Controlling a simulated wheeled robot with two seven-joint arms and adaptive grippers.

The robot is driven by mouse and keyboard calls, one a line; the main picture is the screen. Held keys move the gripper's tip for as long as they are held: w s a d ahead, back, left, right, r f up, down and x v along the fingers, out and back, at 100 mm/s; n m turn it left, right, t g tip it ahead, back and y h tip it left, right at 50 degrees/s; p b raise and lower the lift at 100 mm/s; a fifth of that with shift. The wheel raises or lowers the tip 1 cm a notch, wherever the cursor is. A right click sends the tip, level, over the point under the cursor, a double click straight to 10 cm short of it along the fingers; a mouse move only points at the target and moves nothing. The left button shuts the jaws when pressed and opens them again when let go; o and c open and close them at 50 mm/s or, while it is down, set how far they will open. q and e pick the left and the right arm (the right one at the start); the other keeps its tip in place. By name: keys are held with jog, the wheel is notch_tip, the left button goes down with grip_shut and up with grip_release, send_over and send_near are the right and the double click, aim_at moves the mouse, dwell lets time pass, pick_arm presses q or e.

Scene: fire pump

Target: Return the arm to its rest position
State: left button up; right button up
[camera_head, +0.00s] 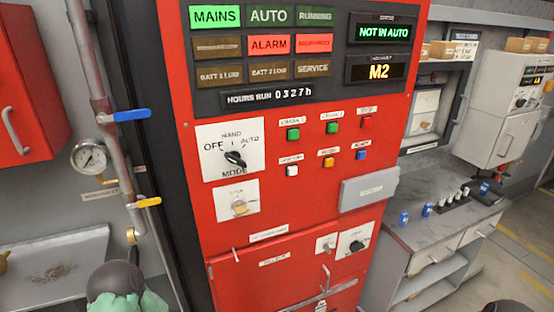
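A dark, rounded part with pale green pieces (122,287) shows at the bottom left edge; it looks like a link of my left arm. A small dark shape at the bottom right edge may be part of my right arm. Neither gripper's fingers show, so what they hold is hidden. The red fire pump panel (290,215) stands in front of me. Its mode knob (236,158) sits on a white plate marked OFF, HAND and AUTO. The status display (382,32) reads NOT IN AUTO, and the display below it (379,71) reads M2. MAINS is lit green and ALARM red.
A pipe with a gauge (90,157), a blue lever (132,115) and a yellow lever (144,203) runs left of the panel. A grey tray (55,265) lies at lower left. A grey workbench (450,215) with small blue and white items stands right.

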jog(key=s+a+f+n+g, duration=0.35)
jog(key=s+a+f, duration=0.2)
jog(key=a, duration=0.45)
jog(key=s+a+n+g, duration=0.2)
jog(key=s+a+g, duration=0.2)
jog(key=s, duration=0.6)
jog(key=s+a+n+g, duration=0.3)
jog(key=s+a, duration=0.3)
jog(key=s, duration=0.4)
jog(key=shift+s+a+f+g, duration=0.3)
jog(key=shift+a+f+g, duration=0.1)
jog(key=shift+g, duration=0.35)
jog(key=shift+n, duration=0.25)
